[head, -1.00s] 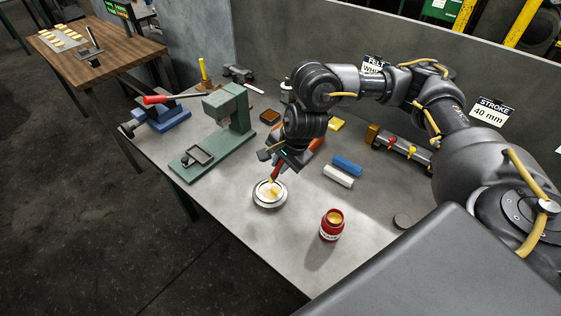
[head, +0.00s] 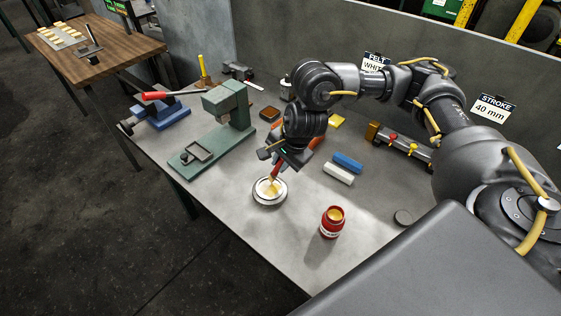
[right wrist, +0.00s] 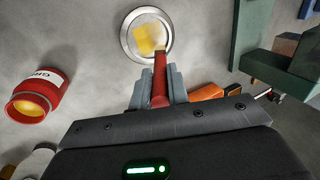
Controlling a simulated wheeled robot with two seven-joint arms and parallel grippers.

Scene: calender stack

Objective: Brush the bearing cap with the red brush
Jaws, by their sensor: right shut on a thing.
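The bearing cap (head: 263,198) is a round, pale metal disc lying on the grey bench, with a yellowish patch at its middle. It also shows at the top of the right wrist view (right wrist: 128,44). My right gripper (head: 274,166) is shut on the red brush (right wrist: 160,82) by its handle, just above the cap. The brush points down, with its yellowish bristle end over the middle of the cap. I cannot tell where bristles end and any coating on the cap begins. My left gripper is not in view.
An open red jar (head: 331,228) with yellowish contents stands right of the cap. A green press (head: 232,108) stands to the left. The bench's front left is clear.

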